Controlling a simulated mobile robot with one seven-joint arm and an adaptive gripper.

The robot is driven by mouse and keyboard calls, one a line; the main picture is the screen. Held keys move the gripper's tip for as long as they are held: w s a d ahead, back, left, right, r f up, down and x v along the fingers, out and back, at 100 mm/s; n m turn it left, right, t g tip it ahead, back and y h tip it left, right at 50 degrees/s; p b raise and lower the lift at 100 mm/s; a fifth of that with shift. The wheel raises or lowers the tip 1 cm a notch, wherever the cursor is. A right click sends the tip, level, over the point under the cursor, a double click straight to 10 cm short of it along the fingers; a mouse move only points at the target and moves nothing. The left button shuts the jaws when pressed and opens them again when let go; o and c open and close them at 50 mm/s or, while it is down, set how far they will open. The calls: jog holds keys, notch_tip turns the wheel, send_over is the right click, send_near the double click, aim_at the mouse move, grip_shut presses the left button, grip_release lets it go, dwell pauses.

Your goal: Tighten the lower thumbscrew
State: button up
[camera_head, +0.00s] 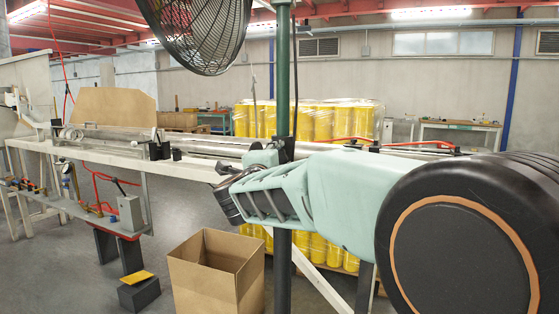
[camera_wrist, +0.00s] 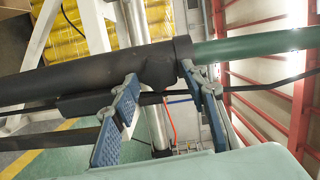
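A green upright pole (camera_head: 283,75) carries a black fan (camera_head: 203,30). In the wrist view the pole (camera_wrist: 250,48) lies sideways, with a black sleeve (camera_wrist: 85,72) and a wider black collar (camera_wrist: 165,62) around it. My gripper (camera_wrist: 159,76) has two blue-padded fingers, spread apart, with their tips at the collar. I cannot tell whether the tips touch it. No thumbscrew can be made out clearly; one may be hidden at the collar between the fingers. In the head view my pale green arm crosses in front of the pole, and my fingers are not clear there.
A black cable (camera_wrist: 270,86) runs along the pole. An open cardboard box (camera_head: 215,270) stands on the floor by the pole. A long white bench (camera_head: 110,154) with rails is behind at left. Wrapped yellow rolls (camera_head: 315,120) stand farther back.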

jog(key=shift+o, duration=0.4)
jog(key=shift+s, duration=0.1)
jog(key=s+a, duration=0.1)
jog(key=s, duration=0.6)
jog(key=shift+s, duration=0.15)
